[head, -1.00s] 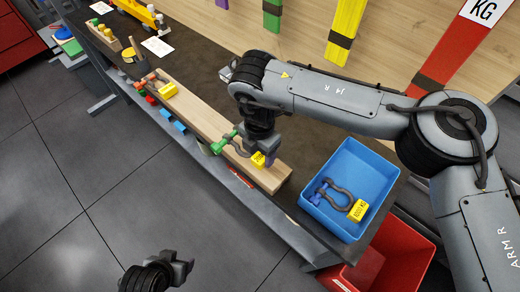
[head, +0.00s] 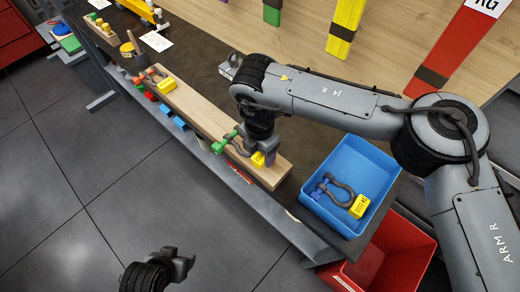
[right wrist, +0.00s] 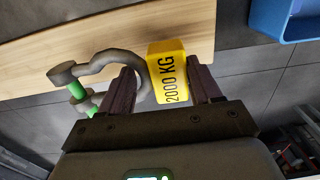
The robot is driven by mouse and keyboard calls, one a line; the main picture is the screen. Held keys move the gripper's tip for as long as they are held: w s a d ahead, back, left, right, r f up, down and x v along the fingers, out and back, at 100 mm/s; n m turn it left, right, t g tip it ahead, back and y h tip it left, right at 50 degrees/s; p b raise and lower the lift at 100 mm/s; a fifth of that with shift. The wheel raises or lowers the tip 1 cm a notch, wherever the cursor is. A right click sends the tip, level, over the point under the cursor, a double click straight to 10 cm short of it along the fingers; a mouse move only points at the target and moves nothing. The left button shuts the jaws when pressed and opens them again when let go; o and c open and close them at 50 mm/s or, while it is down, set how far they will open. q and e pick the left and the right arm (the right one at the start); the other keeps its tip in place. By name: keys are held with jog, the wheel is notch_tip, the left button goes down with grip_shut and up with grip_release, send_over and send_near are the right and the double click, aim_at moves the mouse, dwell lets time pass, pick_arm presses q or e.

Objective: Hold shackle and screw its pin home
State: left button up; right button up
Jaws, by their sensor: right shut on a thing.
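The dark grey shackle (head: 237,146) with a green pin (head: 221,144) and a yellow tag (head: 258,159) lies at the near right end of a wooden board. My right gripper (head: 262,155) points down over its bow end. In the right wrist view the shackle's bow (right wrist: 143,84) and the yellow tag (right wrist: 168,72), marked 2000 KG, lie between the fingers (right wrist: 163,88); the gripper is shut on the shackle. The green pin (right wrist: 77,92) sticks out to the left, across the shackle's ends. My left gripper (head: 183,264) is low in the head view, away from the bench; its jaw gap is unclear.
The wooden board (head: 200,113) carries another shackle (head: 155,77) with an orange pin. A blue bin (head: 372,155) at the right holds a larger shackle (head: 335,191) with a blue pin. A red bin (head: 385,258) stands below. The floor left of the bench is clear.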

jog(key=shift+f, duration=0.55)
jog(key=shift+f+b, duration=0.5)
jog(key=shift+f, duration=0.25)
jog(key=shift+f, duration=0.3)
jog(key=o, duration=1.2)
jog(key=c, duration=1.2)
